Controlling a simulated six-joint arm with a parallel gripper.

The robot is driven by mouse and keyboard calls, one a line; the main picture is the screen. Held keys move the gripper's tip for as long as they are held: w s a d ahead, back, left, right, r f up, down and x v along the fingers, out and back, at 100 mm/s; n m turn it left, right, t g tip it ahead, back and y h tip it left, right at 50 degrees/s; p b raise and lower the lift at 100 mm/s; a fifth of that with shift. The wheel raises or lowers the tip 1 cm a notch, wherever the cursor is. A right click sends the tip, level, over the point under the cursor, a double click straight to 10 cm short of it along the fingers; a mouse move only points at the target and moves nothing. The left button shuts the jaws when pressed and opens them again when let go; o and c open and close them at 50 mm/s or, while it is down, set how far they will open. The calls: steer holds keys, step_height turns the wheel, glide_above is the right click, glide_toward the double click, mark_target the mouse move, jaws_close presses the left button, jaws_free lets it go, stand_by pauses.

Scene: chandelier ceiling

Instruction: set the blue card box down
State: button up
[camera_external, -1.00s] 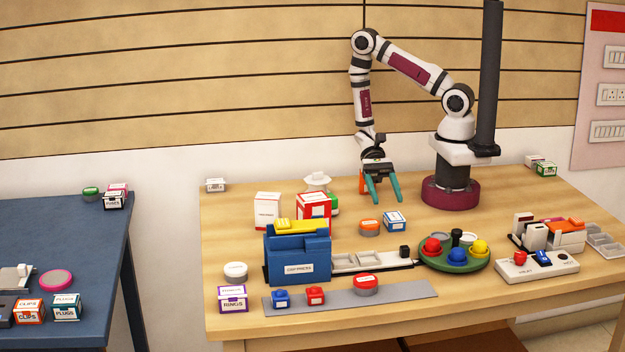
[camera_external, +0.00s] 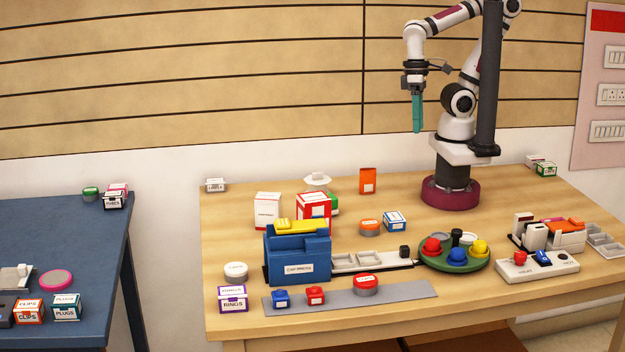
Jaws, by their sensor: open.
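A small blue and white card box (camera_external: 395,221) stands on the wooden table, right of an orange-red round tin (camera_external: 369,227). My gripper (camera_external: 417,130) is high above the back of the table, its teal fingers pointing down. It is well clear of the box and nothing shows in it. The fingers overlap in this view, so the gap between them is hidden.
An orange box (camera_external: 367,181) stands at the back of the wooden table (camera_external: 300,320). A blue press (camera_external: 297,255) and a green round tray (camera_external: 454,264) with coloured knobs are nearer the front. The table is clear between the orange box and my base.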

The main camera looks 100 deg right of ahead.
steer(key=n+g+h, duration=0.1)
steer(key=n+h, duration=0.3)
steer(key=n, duration=1)
glide_above(394, 216)
steer(key=s+d, duration=0.2)
steer(key=d, duration=0.1)
steer(key=x, duration=0.2)
steer(key=w+a+f+n+t+h, duration=0.15)
steer(key=a+f+n, duration=0.25)
steer(key=a+n, duration=0.55)
steer(key=shift+h, duration=0.35)
steer(key=x, duration=1.5)
steer(key=shift+f, duration=0.45)
jaws_close()
steer(key=shift+w+r, duration=0.1)
steer(key=shift+r, duration=0.1)
